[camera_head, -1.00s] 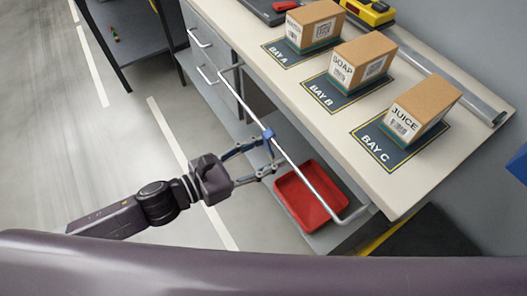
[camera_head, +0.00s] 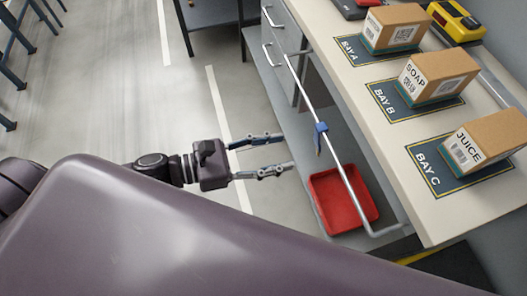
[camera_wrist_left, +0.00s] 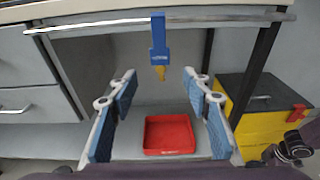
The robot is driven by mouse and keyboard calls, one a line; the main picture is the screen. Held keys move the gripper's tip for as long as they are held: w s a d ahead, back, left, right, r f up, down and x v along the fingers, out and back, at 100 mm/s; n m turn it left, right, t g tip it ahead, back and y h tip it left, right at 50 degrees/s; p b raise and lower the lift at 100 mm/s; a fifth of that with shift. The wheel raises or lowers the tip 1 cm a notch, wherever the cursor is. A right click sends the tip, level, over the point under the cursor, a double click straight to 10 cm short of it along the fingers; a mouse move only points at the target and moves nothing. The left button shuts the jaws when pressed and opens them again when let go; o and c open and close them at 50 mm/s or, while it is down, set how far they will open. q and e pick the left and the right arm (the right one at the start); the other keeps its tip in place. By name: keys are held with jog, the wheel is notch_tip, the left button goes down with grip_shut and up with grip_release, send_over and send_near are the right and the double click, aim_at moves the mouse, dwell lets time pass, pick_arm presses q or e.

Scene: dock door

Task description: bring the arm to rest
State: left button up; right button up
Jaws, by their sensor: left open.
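My left gripper (camera_head: 285,152) is open and empty in the head view, to the left of the bench's metal rail. Its two fingers also frame the wrist view (camera_wrist_left: 160,88), spread wide with blue pads. A blue hanging piece (camera_head: 320,130) is on the rail (camera_head: 345,183), just beyond the fingertips and apart from them. In the wrist view this blue piece (camera_wrist_left: 158,38) hangs from the rail with an orange tip at its lower end. My right gripper is not in view.
A red tray (camera_head: 340,203) lies on the low shelf under the rail. Boxes marked SOAP (camera_head: 438,75) and JUICE (camera_head: 486,140) stand on the bench with another box. A yellow-and-black case (camera_wrist_left: 245,100) is at the right. Open floor (camera_head: 120,90) lies left of the bench.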

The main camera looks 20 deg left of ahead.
pick_arm(q)
jog(key=shift+v, duration=1.45)
